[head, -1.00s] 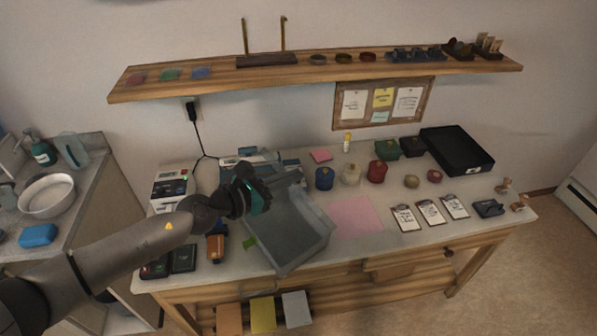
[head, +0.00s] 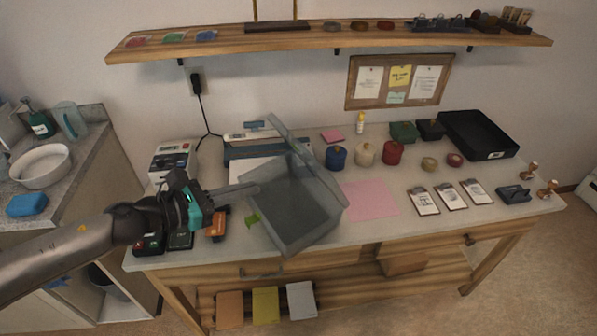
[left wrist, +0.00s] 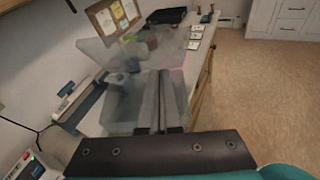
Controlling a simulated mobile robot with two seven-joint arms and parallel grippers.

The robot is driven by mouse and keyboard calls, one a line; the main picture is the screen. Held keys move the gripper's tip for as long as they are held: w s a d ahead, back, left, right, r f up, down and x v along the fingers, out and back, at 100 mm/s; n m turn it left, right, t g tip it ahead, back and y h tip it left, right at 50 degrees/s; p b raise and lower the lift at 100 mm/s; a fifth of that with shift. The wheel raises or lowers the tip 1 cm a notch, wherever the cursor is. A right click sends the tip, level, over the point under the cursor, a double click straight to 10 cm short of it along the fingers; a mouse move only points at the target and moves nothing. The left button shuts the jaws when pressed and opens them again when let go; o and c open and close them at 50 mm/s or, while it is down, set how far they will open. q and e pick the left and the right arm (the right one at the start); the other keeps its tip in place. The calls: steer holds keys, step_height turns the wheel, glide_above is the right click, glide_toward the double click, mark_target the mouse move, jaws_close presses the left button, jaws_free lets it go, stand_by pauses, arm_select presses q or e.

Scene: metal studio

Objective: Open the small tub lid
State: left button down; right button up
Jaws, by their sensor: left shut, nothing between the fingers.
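The small tub (head: 290,215) is a translucent grey box on the workbench, turned at an angle. Its clear lid (head: 293,140) stands raised and tilted along the tub's back right side, and the tub's inside shows. The tub (left wrist: 118,108) and the raised lid (left wrist: 125,52) also show in the left wrist view. My left gripper (head: 256,186) reaches in from the left, fingers shut and empty, with the tips near the tub's upper left edge. Whether they touch it I cannot tell. The fingers also show in the left wrist view (left wrist: 160,75). My right gripper is out of view.
A green tab (head: 253,220) lies at the tub's left. Behind are a paper trimmer (head: 250,150) and blue, cream and red jars (head: 365,154). A pink sheet (head: 369,199) lies right of the tub. A shelf (head: 330,38) hangs above.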

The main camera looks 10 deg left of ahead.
arm_select(q)
steer(key=p, duration=0.4)
glide_toward(312, 163)
steer(key=f+x, duration=0.1)
steer(key=x, duration=0.4)
steer(key=shift+w+d+r, duration=0.35)
steer(key=shift+w+d, duration=0.05)
steer(key=shift+r, duration=0.1)
